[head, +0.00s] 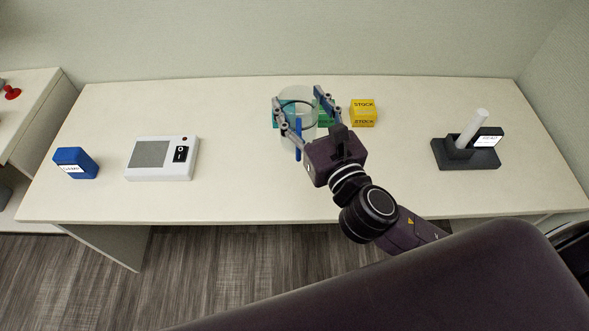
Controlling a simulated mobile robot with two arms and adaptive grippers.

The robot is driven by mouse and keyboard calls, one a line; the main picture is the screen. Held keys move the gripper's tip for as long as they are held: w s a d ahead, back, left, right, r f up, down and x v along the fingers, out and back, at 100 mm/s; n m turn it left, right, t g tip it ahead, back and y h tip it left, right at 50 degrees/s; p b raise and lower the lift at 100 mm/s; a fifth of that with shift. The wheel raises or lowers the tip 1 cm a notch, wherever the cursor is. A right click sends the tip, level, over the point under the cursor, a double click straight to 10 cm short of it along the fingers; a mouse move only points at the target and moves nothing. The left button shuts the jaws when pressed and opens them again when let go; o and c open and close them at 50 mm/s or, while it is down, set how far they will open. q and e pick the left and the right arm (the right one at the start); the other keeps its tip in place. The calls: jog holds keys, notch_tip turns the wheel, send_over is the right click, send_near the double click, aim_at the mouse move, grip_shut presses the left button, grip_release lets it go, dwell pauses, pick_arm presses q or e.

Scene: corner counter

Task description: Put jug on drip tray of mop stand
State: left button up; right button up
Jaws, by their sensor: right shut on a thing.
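The jug (299,109) is a clear, see-through cylinder with an open top, near the back middle of the counter. My right gripper (299,98) is shut on it, with one finger on each side. I cannot tell whether the jug's base touches the counter. A black stand (470,160) with a tilted white rod (472,129) and a small white label sits at the right; it looks like the mop stand, but its label is too small to read. A white device (164,173) with a grey panel and a black switch lies left of the jug. My left gripper is out of view.
A yellow box (363,113) marked STOCK stands close right of the jug. A teal box (325,119) shows partly behind the gripper. A blue box (75,162) is at the far left. The counter (400,150) is clear between the yellow box and the black stand.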

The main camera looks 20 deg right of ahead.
aim_at(290, 109)
jog(key=shift+w+a+r, duration=0.2)
jog(key=shift+w+r, duration=0.05)
jog(key=shift+w, duration=0.5)
notch_tip(290, 109, down, 6)
jog(key=shift+s+f+b, duration=0.1)
jog(key=shift+b, duration=0.85)
notch_tip(290, 109, down, 8)
jog(key=b, duration=0.2)
jog(key=shift+b, duration=0.4)
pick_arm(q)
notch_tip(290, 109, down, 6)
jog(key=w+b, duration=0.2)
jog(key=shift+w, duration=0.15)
pick_arm(e)
notch_tip(290, 109, down, 5)
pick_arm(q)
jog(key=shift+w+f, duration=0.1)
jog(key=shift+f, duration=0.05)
pick_arm(e)
jog(key=shift+f, duration=0.1)
